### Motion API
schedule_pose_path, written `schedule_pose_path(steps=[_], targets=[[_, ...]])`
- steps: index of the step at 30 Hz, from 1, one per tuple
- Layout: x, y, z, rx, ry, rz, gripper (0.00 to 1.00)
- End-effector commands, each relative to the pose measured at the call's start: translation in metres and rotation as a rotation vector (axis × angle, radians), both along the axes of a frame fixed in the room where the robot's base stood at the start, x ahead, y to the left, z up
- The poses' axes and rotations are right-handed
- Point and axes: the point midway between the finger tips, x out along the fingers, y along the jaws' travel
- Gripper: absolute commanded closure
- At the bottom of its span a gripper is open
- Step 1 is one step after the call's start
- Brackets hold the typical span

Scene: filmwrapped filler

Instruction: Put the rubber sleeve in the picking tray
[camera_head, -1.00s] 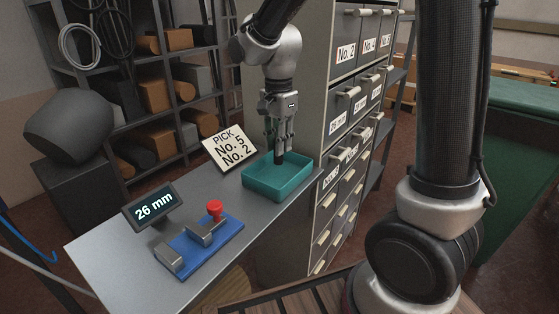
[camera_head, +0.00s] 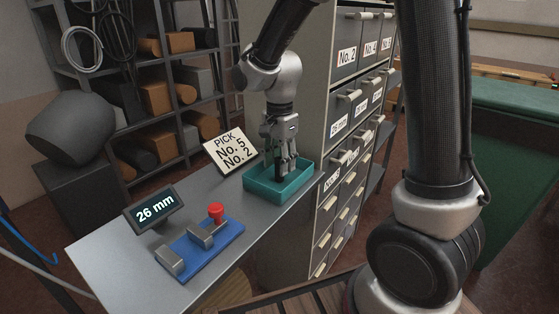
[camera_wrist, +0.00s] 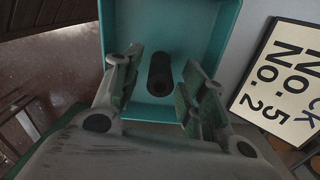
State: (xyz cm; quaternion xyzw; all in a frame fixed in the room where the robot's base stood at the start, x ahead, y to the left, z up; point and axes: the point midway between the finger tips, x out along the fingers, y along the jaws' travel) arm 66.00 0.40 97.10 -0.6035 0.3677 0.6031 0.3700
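The rubber sleeve (camera_wrist: 160,74) is a short black tube. In the wrist view it is between my gripper's fingers, with a gap on both sides, over the floor of the picking tray. I cannot tell whether it stands upright or leans. The picking tray (camera_head: 262,191) is a teal open box at the far end of the grey bench; its walls also show in the wrist view (camera_wrist: 228,28). My gripper (camera_head: 279,173) points down into the tray with its fingers spread; both fingers show in the wrist view (camera_wrist: 160,88).
A sign (camera_head: 230,150) reading "PICK No. 5 No. 2" stands left of the tray. A "26 mm" display (camera_head: 154,208) and a blue gauge with a red knob (camera_head: 216,211) are nearer on the bench. A labelled drawer cabinet (camera_head: 318,120) rises close on the right.

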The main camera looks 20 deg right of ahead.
Motion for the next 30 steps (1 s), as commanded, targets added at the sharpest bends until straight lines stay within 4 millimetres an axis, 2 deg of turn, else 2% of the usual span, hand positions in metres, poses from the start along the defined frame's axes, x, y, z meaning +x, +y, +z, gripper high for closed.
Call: schedule_pose_path(steps=[5,8,11,21,25,30], targets=[[0.0,0.0,0.001,0.0,-0.001,0.0,0.58],[0.001,0.0,0.008,0.002,-0.004,0.0,0.58],[0.001,0.0,0.024,0.001,-0.005,0.0,0.58],[0.001,0.0,0.098,0.002,-0.004,0.0,0.58],[0.0,0.0,0.115,0.001,-0.002,0.0,0.58],[0.0,0.0,0.123,0.0,0.0,0.0,0.58]])
